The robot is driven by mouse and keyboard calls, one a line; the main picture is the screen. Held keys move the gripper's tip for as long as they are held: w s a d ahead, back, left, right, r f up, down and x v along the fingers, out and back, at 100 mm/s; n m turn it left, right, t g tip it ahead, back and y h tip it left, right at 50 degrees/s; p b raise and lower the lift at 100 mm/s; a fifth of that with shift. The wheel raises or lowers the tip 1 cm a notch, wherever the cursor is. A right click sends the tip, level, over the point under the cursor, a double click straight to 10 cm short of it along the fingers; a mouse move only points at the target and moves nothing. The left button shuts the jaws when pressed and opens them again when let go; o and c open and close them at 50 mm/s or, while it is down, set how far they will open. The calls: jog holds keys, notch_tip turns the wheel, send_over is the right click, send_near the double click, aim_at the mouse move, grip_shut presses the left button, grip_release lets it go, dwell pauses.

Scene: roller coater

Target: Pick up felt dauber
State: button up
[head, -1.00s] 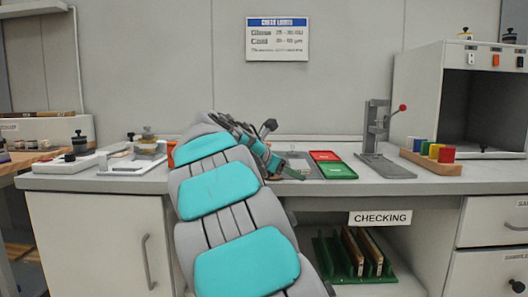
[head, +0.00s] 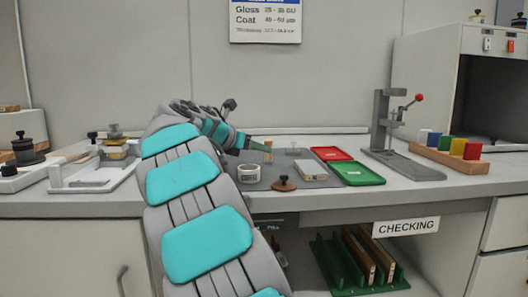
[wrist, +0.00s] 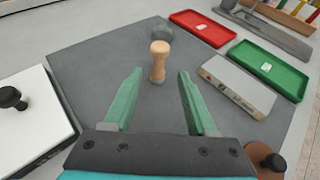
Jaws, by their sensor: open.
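The felt dauber (wrist: 158,62) stands upright on a grey mat (wrist: 90,52) in the wrist view. It has a pale wooden handle with a rounded top and a greyish lower end. It shows small in the head view (head: 268,151), just right of my gripper's tips. My gripper (wrist: 158,88) is open and empty, its two green fingers spread apart. In the wrist view the dauber appears beyond the fingertips, roughly in line with the gap between them, apart from both fingers. In the head view my gripper (head: 258,147) is low over the mat.
A white ring (head: 248,173), a brown knobbed disc (head: 283,184) and a pale block (head: 313,171) lie on the mat's near part. Red (head: 331,154) and green (head: 357,173) trays are to the right, then a lever stand (head: 385,130). A white knobbed fixture (head: 100,170) stands left.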

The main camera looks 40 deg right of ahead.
jog(key=x, duration=0.6)
jog(key=shift+w+d+r, duration=0.1)
jog(key=shift+w+r, duration=0.05)
jog(key=shift+r, duration=0.1)
grip_shut()
dwell(0.3)
